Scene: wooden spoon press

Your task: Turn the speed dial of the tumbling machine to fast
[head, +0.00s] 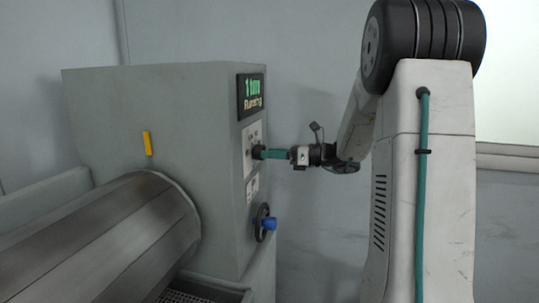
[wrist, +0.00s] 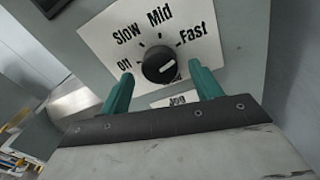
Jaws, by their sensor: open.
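A white mark lies on the right part of the knob's face, below the Fast tick. My gripper (wrist: 160,73) is open, its teal fingers on either side of the knob's lower part; I cannot tell whether they touch it. In the head view my gripper (head: 264,154) reaches the side panel of the grey tumbling machine (head: 190,115), and its fingers partly hide the dial there.
A display (head: 251,95) above the panel shows green text. Below is a black handwheel with a blue knob (head: 265,224). The metal drum (head: 110,240) lies at left, under a yellow handle (head: 147,143).

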